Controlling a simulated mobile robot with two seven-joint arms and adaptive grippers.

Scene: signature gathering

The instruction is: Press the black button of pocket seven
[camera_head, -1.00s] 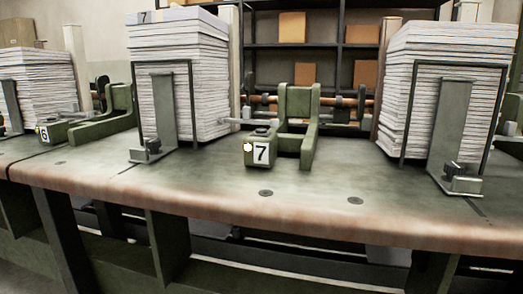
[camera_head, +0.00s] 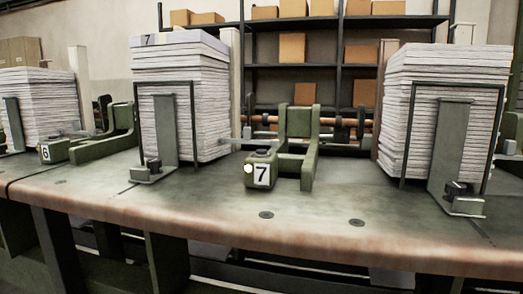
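The pocket seven block (camera_head: 261,172) is a small green housing at the middle of the machine table. Neither of my grippers is in view, so nothing of mine is near the button in this picture.
Paper stacks in metal guides stand left (camera_head: 205,105) and right (camera_head: 410,110) of pocket seven. A similar block labelled 6 (camera_head: 48,152) is at far left. A shelf with boxes (camera_head: 350,45) is behind.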

